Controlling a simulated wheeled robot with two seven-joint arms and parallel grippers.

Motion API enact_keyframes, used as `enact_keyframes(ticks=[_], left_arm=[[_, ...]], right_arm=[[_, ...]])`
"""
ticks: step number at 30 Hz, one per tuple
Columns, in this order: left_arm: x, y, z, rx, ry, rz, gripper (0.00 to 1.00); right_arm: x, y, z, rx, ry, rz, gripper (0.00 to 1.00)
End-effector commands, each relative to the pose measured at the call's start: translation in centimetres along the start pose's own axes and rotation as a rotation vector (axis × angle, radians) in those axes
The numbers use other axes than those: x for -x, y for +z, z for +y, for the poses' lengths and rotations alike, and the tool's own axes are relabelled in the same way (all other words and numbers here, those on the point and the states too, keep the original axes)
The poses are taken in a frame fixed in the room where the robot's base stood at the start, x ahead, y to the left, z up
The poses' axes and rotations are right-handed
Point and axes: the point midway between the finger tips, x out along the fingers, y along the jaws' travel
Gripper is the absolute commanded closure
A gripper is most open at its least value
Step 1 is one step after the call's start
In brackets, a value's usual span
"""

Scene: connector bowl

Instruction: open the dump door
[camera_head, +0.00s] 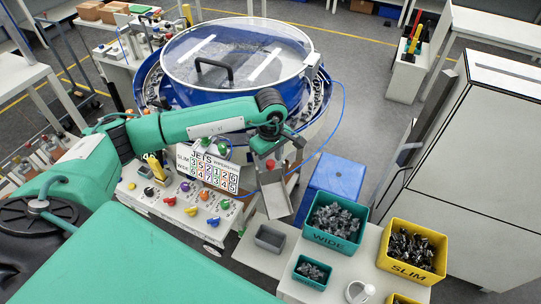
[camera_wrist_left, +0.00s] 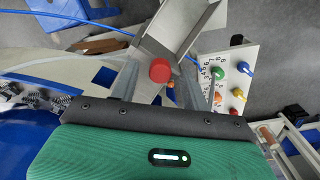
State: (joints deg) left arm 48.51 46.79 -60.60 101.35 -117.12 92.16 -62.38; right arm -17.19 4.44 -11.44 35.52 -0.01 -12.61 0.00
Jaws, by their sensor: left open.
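A metal chute (camera_head: 279,195) stands at the front edge of the blue bowl machine. A round red knob (camera_head: 270,164) shows at its upper end. The chute (camera_wrist_left: 190,25) and the red knob (camera_wrist_left: 160,70) also show in the left wrist view. My left gripper (camera_head: 269,152) is just above the knob, pointing down at the chute. In the left wrist view its open fingers (camera_wrist_left: 158,78) lie on either side of the knob, with gaps visible. I cannot tell how the door itself is hinged or whether it is open. My right gripper is not in view.
The clear-lidded bowl (camera_head: 240,55) is behind my arm. A control panel (camera_head: 185,200) with coloured knobs lies left of the chute. A grey bin (camera_head: 270,238), a green WIDE bin (camera_head: 316,234) and a yellow SLIM bin (camera_head: 397,263) stand in front and right.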

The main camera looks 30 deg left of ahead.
Motion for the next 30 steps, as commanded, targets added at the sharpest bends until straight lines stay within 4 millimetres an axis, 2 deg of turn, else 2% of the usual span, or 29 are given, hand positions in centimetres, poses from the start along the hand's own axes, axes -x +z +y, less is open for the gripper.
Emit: enact_keyframes(ticks=[10, 11, 17, 18, 24, 30], left_arm=[[-0.5, 0.1, 0.0, -0.001, 0.000, -0.001, 0.53], [-0.5, 0.1, 0.0, -0.001, 0.000, -0.001, 0.57], [-0.5, 0.1, 0.0, -0.001, 0.001, -0.001, 0.96], [-0.5, 0.0, 0.0, -0.001, 0.001, -0.001, 1.00], [0.0, 0.0, 0.1, -0.001, 0.002, 0.000, 1.00], [3.3, 0.0, 0.1, -0.002, 0.005, 0.001, 1.00]], right_arm=[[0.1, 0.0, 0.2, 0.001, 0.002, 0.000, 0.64], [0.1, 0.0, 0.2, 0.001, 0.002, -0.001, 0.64], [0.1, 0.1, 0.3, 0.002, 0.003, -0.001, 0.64], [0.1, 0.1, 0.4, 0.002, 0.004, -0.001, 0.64], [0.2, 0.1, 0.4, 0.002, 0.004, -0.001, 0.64], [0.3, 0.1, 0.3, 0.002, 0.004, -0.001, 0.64]])
